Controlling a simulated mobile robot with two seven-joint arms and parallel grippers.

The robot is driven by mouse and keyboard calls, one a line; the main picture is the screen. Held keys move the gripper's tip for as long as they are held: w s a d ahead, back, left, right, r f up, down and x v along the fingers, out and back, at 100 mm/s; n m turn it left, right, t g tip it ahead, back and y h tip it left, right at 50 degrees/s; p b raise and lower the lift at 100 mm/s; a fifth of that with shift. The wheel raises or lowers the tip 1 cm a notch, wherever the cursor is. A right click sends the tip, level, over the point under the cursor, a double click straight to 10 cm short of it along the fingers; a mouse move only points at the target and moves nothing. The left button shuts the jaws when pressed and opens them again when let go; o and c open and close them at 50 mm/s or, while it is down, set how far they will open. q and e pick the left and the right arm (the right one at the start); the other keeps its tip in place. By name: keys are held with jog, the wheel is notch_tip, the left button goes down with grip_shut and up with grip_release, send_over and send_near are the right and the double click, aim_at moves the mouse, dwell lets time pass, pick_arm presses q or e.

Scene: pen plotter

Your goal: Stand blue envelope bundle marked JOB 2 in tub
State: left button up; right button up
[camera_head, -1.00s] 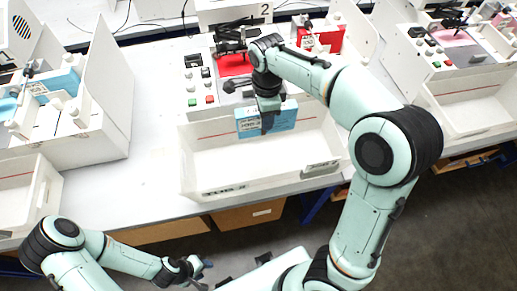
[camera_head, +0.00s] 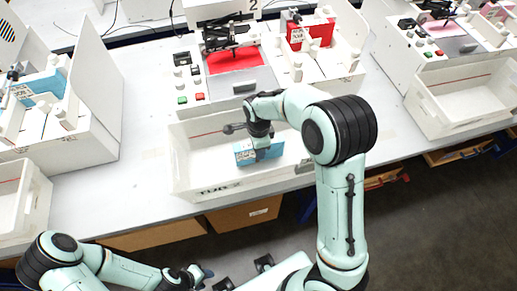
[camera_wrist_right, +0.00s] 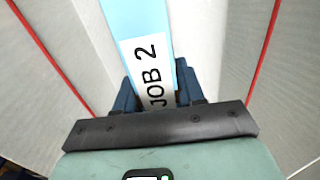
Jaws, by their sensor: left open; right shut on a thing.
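The light blue envelope bundle (camera_head: 244,154) is on edge inside the white tub (camera_head: 222,187), near its middle. My right gripper (camera_head: 261,153) is over the tub, pointing down and shut on the bundle, covering part of it. In the right wrist view the bundle (camera_wrist_right: 136,18) sits between the dark blue fingers (camera_wrist_right: 158,92), with its JOB 2 label facing the camera. Tub walls with red lines lie on both sides. I cannot tell whether the bundle touches the tub floor. My left gripper (camera_head: 203,275) is open and empty, low in front of the table.
Behind the tub stands a plotter with a red sheet (camera_head: 235,60) and a red bundle (camera_head: 311,35) in a white rack. Other blue envelopes (camera_head: 38,88) stand at the left station. Another white tub (camera_head: 462,95) is at the right. The tub around the bundle looks empty.

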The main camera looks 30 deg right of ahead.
pick_arm(q)
jog(key=shift+f, duration=0.1)
pick_arm(e)
jog(key=shift+f, duration=0.6)
jog(key=shift+f, duration=0.2)
jog(key=o, duration=1.2)
jog(key=shift+c, duration=0.2)
pick_arm(q)
jog(key=shift+s+f, duration=0.1)
pick_arm(e)
jog(key=shift+r, duration=0.1)
jog(key=shift+r, duration=0.1)
jog(key=shift+r, duration=0.4)
pick_arm(q)
jog(key=shift+w+r+p, duration=0.65)
jog(key=shift+r, duration=0.35)
pick_arm(e)
notch_tip(320, 180, up, 11)
jog(key=shift+r, duration=0.15)
